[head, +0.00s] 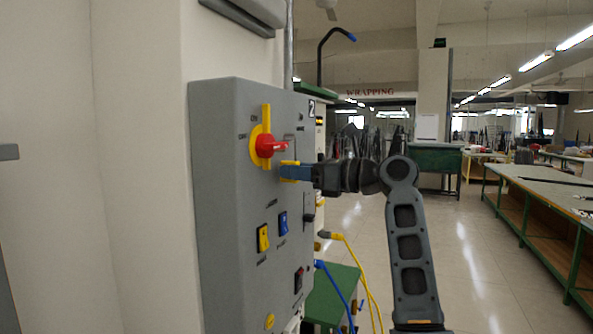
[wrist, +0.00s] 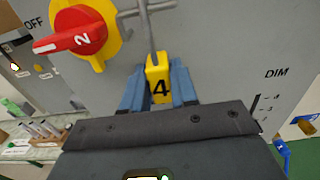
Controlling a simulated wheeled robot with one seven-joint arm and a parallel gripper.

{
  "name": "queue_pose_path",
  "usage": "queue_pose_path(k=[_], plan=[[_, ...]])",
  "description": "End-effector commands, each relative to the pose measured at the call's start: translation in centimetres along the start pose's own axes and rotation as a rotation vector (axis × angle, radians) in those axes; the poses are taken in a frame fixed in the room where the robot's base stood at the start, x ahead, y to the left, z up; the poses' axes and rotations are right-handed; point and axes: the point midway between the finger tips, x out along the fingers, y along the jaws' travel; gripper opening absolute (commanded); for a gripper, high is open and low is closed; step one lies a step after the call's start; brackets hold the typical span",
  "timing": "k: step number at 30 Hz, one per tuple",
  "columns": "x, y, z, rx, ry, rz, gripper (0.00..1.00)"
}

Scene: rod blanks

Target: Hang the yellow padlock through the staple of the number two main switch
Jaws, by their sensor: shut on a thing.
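The yellow padlock (wrist: 158,86), marked 4, is upright between the blue fingers of my gripper (wrist: 157,92), which is shut on it. Its grey shackle (wrist: 152,40) rises toward the grey staple (wrist: 147,9). They overlap in the wrist view, and I cannot tell whether the shackle is through the staple. The number two main switch has a red handle (wrist: 78,40) on a yellow plate, left of the padlock. In the head view, my gripper (head: 287,172) is close to the panel, below and right of the red handle (head: 268,146). The padlock (head: 290,163) shows only slightly there.
The grey switch panel (head: 232,210) carries yellow and blue rocker switches (head: 263,238) below my gripper. Yellow and blue cables (head: 358,265) hang at its right. A green-topped table (head: 335,293) stands behind them. The floor (head: 470,250) to the right is open.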

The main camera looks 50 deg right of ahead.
Motion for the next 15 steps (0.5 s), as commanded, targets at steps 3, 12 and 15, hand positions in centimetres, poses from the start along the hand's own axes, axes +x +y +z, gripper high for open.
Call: queue_pose_path(k=[3,12,15], plan=[[-0.01,0.00,0.03,0.000,-0.001,0.000,0.34],[-0.01,0.00,0.02,0.000,0.000,0.000,0.58],[-0.01,0.00,0.02,0.000,0.000,0.000,0.58]])
